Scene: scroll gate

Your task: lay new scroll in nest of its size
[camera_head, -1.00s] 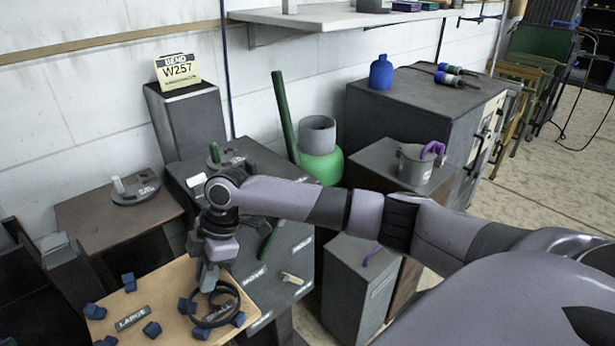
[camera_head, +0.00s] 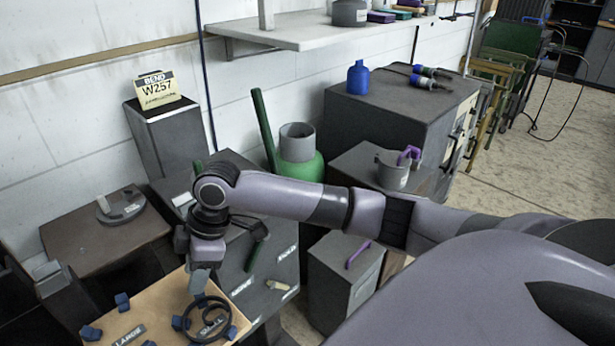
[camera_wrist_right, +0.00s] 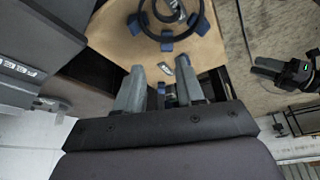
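The dark scroll (camera_head: 186,328), a curled ring with an inner spiral, lies on the wooden board (camera_head: 165,300) over the label that appears to read SMALL. Blue blocks (camera_head: 232,332) stand around its rim; it also shows at the top of the right wrist view (camera_wrist_right: 152,34). I cannot tell if it is fully seated. My right gripper (camera_head: 199,282) is just above the scroll's far side. In the wrist view its fingers (camera_wrist_right: 160,90) are apart with nothing gripped. A dark gripper with grey fingers (camera_wrist_right: 264,68), apparently my left, is at the right there; its opening is unclear.
More blue blocks (camera_head: 91,333) surround the LARGE label (camera_head: 129,335) on the board's left. A grey cabinet (camera_head: 340,272) with a purple handle is farther right.

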